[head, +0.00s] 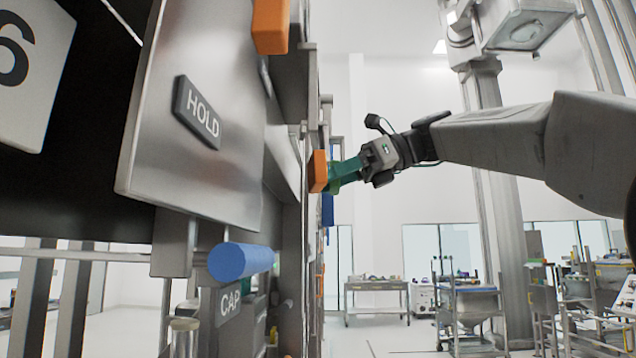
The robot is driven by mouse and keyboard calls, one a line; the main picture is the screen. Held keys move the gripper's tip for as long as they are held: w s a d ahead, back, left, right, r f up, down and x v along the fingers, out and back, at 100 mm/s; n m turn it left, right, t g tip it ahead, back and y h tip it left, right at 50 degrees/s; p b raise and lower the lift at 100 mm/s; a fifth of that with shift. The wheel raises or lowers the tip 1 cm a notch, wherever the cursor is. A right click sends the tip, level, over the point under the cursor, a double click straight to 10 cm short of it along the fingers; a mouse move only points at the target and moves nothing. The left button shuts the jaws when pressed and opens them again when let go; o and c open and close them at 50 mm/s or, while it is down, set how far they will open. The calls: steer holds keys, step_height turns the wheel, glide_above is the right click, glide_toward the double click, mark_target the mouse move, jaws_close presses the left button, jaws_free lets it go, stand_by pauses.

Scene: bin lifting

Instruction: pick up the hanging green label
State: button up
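My gripper (343,175) reaches in from the right, in the middle of the head view, with its fingers pointing left at the steel rack. Teal-green parts show at its end, with a slightly brighter green patch (334,186) at the lower tip. I cannot tell whether this patch is the green label or part of the fingers. The tip is beside an orange block (318,171) on the rack; contact is unclear. The finger gap is too small and side-on to show whether it is open or shut. No separate hanging green label can be made out.
A steel panel with a HOLD plate (197,107) fills the left. A blue cylinder (241,262) sticks out below it, above a CAP plate (229,303). Another orange block (270,26) is at the top. A table (376,286) and carts stand far behind, with open floor between.

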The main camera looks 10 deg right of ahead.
steer(key=s+d, duration=0.2)
steer(key=d, duration=1.2)
steer(key=shift+s+d+r, duration=0.3)
steer(key=shift+s+r, duration=0.05)
steer(key=shift+s, duration=0.05)
